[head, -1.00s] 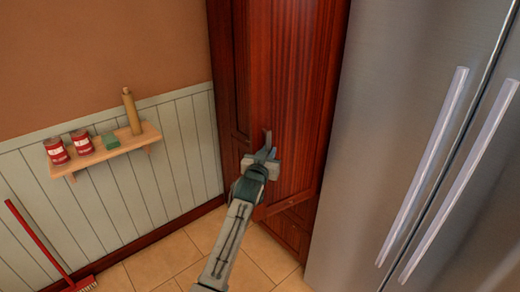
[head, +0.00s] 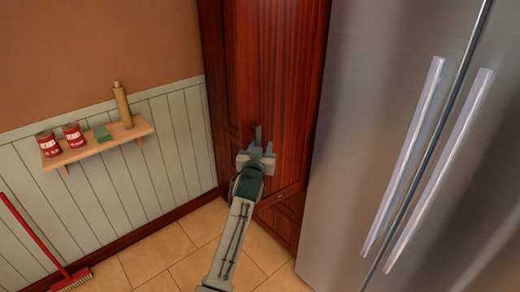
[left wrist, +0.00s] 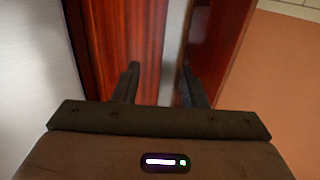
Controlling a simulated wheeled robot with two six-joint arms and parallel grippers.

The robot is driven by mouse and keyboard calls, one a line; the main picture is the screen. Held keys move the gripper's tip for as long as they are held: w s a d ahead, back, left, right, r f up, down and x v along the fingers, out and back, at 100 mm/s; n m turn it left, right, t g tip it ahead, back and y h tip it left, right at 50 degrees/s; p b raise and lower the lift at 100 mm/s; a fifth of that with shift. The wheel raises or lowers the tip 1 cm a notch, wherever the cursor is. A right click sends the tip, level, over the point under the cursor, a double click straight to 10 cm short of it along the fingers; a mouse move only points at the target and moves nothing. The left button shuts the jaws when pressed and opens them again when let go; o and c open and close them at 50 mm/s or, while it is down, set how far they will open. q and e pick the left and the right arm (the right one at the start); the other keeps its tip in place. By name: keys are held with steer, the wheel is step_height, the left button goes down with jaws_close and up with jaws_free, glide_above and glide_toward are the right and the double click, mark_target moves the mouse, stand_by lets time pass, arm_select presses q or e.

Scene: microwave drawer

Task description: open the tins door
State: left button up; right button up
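The tall dark red wooden cabinet door (head: 282,90) stands left of the fridge in the head view. My left gripper (head: 256,153) is in front of its lower part, near a small dark upright piece that could be a handle or a fingertip. In the left wrist view, my left gripper (left wrist: 158,85) has its fingers apart. A red wood panel (left wrist: 115,40) lies behind one finger and a darker panel (left wrist: 218,45) behind the other. A pale strip shows between them; I cannot tell whether it is a gap. No grasp is visible. My right gripper is out of view.
The steel fridge (head: 365,90) with two long handles stands close on the right. A wall shelf (head: 100,146) at left holds two red tins (head: 60,140), a green block and a rolling pin. A red broom (head: 35,235) leans below. The tiled floor (head: 180,262) looks clear.

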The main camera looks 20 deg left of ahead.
arm_select(q)
steer(key=shift+f, duration=0.15)
steer(key=s+d+b, duration=0.1)
steer(key=s+b, duration=0.2)
steer(key=s, duration=0.8)
steer(key=shift+w+d, duration=0.1)
